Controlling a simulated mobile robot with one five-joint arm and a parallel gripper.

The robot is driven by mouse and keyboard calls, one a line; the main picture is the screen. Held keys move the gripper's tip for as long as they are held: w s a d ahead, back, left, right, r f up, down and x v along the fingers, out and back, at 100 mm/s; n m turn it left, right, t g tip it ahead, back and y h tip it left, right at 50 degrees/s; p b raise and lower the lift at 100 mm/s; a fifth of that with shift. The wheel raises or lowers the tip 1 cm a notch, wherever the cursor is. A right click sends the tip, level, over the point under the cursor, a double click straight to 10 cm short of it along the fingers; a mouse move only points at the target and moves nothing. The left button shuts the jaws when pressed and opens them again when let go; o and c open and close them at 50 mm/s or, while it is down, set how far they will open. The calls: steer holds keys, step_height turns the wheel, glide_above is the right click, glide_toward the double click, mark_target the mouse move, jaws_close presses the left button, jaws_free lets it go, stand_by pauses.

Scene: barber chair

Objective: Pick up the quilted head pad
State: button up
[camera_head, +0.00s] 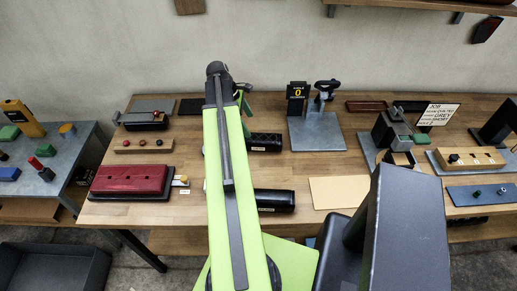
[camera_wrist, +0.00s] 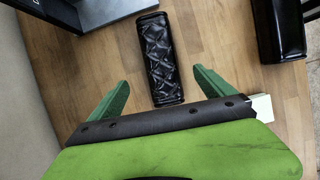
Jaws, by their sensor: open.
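The quilted head pad (camera_wrist: 160,60) is a black, tufted roll lying on the wooden bench in the wrist view. Its lower end reaches between my gripper's (camera_wrist: 161,77) two green fingers, with bare wood showing on both sides. The fingers are wide apart and hold nothing; I cannot tell their height above the pad. In the head view the pad (camera_head: 265,142) lies right of my lime-green arm, which hides its left end. My gripper (camera_head: 243,102) is partly hidden behind the arm there.
A smooth black roll (camera_head: 274,200) lies nearer on the bench (camera_head: 325,171). A grey plate with a stand (camera_head: 318,135) is right of the pad. A red case (camera_head: 130,181) sits at left. A tan sheet (camera_head: 339,192) lies at front.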

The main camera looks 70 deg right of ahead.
mark_target(257, 137)
steer(key=b+x, duration=1)
steer(key=x, duration=0.2)
steer(key=shift+s+f, duration=0.2)
steer(key=shift+f, duration=0.05)
steer(key=shift+r, duration=0.2)
steer(key=c, duration=1.7)
steer(key=shift+c, duration=0.2)
steer(key=shift+r+p, duration=0.1)
steer(key=shift+p, duration=0.2)
